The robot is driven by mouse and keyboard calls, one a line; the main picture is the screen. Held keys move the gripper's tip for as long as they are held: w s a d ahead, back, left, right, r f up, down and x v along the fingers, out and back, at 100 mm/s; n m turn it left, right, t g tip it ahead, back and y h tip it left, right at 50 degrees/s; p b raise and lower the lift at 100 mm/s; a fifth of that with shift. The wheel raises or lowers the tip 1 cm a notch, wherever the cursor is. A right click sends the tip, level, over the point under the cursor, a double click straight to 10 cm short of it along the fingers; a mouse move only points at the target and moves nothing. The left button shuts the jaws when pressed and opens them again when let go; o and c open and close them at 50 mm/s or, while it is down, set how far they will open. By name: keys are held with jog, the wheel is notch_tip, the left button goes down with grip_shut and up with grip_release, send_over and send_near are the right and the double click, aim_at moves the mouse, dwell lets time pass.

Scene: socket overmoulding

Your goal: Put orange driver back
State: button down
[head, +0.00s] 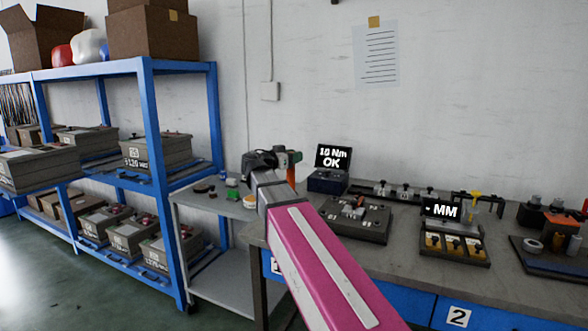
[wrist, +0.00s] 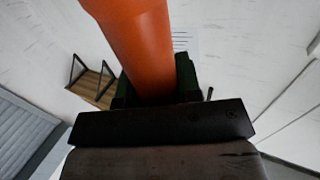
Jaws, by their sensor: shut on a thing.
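The orange driver (wrist: 140,45) fills the upper middle of the wrist view. My gripper (wrist: 155,92) is shut on it, with dark green-black fingers on both sides of its orange body. In the head view my gripper (head: 279,160) is at the end of my pink arm, above the gap between the workbench and a small side table. A small orange part of the driver (head: 291,171) shows there; the rest is hidden behind my gripper and wrist. The driver's lower end cannot be made out.
A torque display reading "10 Nm OK" (head: 331,158) stands just right of my gripper on the workbench (head: 400,268). A dark fixture plate (head: 352,235), an "MM" display (head: 441,210) and a tray of yellow parts (head: 455,258) are further right. A blue shelf rack (head: 160,180) stands left.

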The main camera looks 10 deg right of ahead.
jog(key=shift+f, duration=2.1)
jog(key=c, duration=0.8)
grip_release()
jog(key=shift+s+a, duration=0.1)
jog(key=shift+a, duration=0.05)
jog(key=v, duration=1.1)
jog(key=shift+s+a, duration=0.15)
jog(key=shift+a, duration=0.15)
